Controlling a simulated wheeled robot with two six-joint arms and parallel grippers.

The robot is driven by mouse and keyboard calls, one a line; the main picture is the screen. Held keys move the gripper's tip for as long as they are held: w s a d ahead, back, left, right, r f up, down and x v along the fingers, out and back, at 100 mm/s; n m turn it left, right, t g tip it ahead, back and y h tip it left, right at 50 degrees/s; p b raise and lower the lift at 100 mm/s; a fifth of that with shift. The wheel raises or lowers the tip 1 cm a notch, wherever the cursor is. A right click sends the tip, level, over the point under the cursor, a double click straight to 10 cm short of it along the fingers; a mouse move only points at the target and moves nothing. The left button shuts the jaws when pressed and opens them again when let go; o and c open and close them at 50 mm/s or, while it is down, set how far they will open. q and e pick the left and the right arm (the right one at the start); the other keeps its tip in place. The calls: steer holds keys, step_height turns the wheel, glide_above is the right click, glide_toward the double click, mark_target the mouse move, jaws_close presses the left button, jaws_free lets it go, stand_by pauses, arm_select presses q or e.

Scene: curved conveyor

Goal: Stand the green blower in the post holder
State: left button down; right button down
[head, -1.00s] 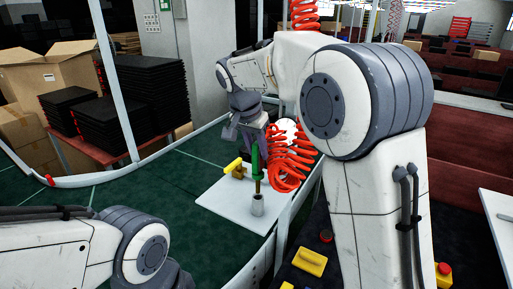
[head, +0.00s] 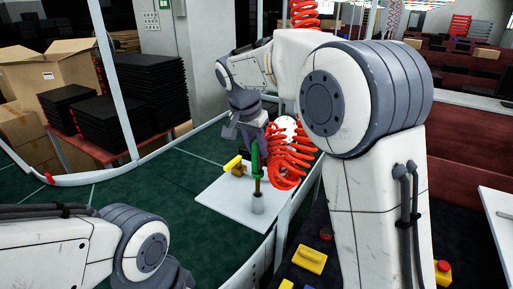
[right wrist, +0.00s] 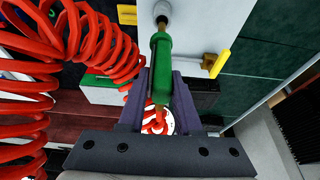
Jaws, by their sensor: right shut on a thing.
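The green blower (head: 255,160) hangs upright, its brass nozzle pointing down. My right gripper (head: 250,138) is shut around its upper part. The right wrist view shows the green body (right wrist: 160,68) between the fingers of the right gripper (right wrist: 160,100). The grey post holder (head: 257,203) stands on a white board, directly below the blower. The nozzle tip meets the holder's mouth in the head view, and the two overlap at the holder (right wrist: 162,11) in the right wrist view. How deep the tip sits is unclear. My left gripper's fingers are out of view.
A yellow-handled tool (head: 233,166) sits on the white board (head: 225,203) left of the blower. A coiled red hose (head: 290,160) hangs close to the right of the blower. The green conveyor belt (head: 60,230) is clear to the left.

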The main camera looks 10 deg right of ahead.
mark_target(255, 162)
steer(key=shift+f+b, duration=2.9)
steer(key=shift+f, duration=0.65)
steer(key=c, duration=0.5)
jaws_free()
steer(key=shift+s+a+r, duration=0.1)
steer(key=shift+r, duration=0.35)
steer(key=b+v, duration=0.1)
steer(key=v, duration=0.8)
steer(key=shift+r, duration=0.25)
